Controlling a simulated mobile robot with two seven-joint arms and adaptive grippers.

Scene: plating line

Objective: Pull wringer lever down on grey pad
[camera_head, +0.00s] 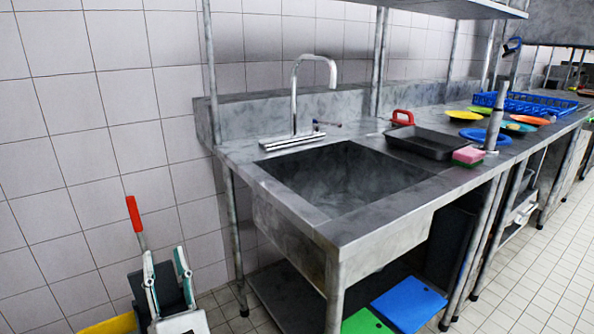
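The wringer lever (134,215) stands at the lower left, close to upright and leaning slightly left, with a red grip on a thin metal shaft. Its lower end passes behind a finger of my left gripper (164,257). That gripper points away from me at the bottom left; its two fingers are spread and nothing is held between them. A dark grey wringer body (171,286) shows between and behind the fingers. Part of a yellow bucket (110,325) shows at the bottom edge. The red grip is above and left of the fingertips. I cannot make out a grey pad. My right gripper is not in view.
A steel sink (345,180) on legs stands right of the wringer, with its near leg (334,295) close by. Blue (409,302) and green (365,323) boards lie on its lower shelf. The tiled wall is behind the lever. Open floor (530,270) lies at the right.

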